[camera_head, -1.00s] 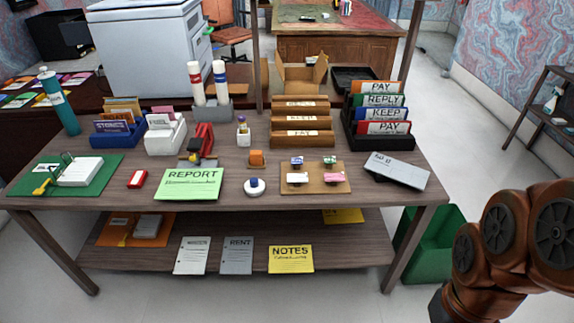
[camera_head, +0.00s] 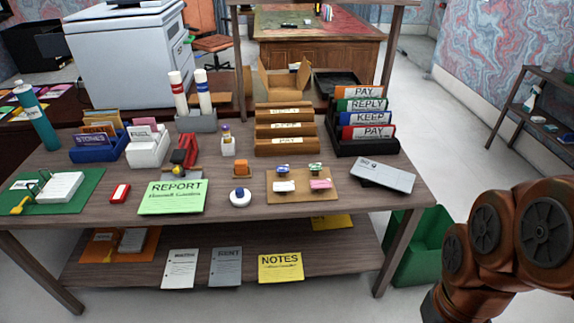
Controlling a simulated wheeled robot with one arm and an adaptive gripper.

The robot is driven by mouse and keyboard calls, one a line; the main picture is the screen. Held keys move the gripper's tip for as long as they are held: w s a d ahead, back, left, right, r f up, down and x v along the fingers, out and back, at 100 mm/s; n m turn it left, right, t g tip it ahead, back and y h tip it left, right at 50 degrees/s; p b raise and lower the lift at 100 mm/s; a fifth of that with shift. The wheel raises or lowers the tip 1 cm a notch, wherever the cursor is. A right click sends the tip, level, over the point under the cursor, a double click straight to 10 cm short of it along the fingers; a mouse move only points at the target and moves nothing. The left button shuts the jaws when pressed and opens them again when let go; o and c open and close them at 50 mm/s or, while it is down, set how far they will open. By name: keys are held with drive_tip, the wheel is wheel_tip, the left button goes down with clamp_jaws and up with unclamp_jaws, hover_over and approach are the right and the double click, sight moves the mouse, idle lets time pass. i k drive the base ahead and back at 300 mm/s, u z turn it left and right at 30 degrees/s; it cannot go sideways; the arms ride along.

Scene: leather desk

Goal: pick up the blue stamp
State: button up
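A small stamp-like item with a blue top (camera_head: 283,169) sits at the back left of a brown board (camera_head: 303,198) on the desk. Beside it on the board are a green-topped one (camera_head: 315,168), a white one (camera_head: 284,187) and a pink one (camera_head: 320,184). A round white item with a blue knob (camera_head: 240,197) stands on the desk left of the board. Which of the blue items is the stamp is not certain at this size. My arm shows at the right edge, apart from the desk; my gripper is out of view.
A grey box (camera_head: 383,175) lies at the desk's right, in front of a black file rack (camera_head: 364,148). Brown folders (camera_head: 285,146) stand behind the board. A green sheet (camera_head: 172,198) lies left. A green bin (camera_head: 425,245) stands on the floor at right.

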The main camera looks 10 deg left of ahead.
sight(283, 169)
drive_tip(key=i, duration=0.9)
drive_tip(key=u, duration=2.3)
